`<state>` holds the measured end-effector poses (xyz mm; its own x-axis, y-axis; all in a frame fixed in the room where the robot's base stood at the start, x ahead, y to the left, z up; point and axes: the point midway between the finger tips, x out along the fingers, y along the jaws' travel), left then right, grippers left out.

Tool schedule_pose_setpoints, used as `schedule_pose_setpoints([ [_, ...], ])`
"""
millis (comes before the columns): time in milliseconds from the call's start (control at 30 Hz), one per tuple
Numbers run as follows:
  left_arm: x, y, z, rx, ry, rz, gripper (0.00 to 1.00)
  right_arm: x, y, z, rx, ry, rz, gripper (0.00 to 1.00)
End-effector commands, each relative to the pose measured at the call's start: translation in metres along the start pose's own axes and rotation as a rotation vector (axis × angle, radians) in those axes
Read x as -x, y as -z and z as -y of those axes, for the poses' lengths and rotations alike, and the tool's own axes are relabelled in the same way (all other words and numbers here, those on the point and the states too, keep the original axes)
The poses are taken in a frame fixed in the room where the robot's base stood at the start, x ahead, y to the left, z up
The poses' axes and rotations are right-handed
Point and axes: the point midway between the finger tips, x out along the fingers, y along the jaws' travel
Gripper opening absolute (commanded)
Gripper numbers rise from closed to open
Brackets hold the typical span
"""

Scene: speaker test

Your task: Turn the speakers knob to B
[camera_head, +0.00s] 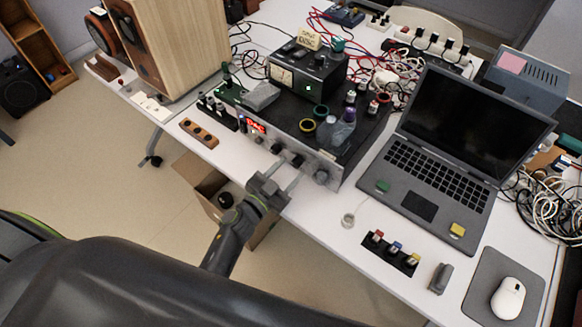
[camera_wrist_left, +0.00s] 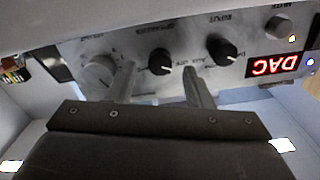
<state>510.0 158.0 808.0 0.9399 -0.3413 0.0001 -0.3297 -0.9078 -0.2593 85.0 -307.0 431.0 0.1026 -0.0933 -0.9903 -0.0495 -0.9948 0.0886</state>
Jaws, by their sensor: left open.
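The amplifier (camera_head: 330,155) stands at the table's front edge, its silver panel facing my left arm. In the left wrist view the panel appears upside down. The black speakers knob (camera_wrist_left: 158,62) sits in the middle, under its "SPEAKERS" label; it also shows in the head view (camera_head: 297,161). A white mark shows low on its right side; the position letters are too small to read. My left gripper (camera_head: 288,170) is open, its fingers (camera_wrist_left: 160,78) on either side of the speakers knob's line, apparently just short of it. I cannot tell whether they touch. My right gripper is not in view.
The black input knob (camera_wrist_left: 222,50) is right of the fingers and the large silver knob (camera_wrist_left: 99,72) is left, close to one fingertip. A red "DAC" display (camera_wrist_left: 272,66) is further right. A laptop (camera_head: 440,150) and a mouse (camera_head: 508,298) lie on the table (camera_head: 335,235).

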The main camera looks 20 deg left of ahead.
Motion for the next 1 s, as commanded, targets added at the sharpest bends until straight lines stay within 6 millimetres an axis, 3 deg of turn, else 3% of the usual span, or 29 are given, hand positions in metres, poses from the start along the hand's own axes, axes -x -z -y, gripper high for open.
schedule_pose_setpoints([
  [200, -0.016, 0.0, 0.0, 0.0, 0.0, 0.001, 0.46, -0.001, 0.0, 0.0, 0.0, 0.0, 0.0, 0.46],
  [500, -0.017, 0.0, 0.0, 0.0, 0.0, 0.001, 0.45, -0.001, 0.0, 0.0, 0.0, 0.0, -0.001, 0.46],
  [833, -0.017, 0.0, 0.0, 0.0, 0.0, 0.001, 0.02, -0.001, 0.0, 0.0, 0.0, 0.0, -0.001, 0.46],
  [1000, -0.017, 0.0, 0.0, -0.007, 0.0, 0.001, 0.02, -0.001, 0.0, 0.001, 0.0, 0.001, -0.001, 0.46],
])
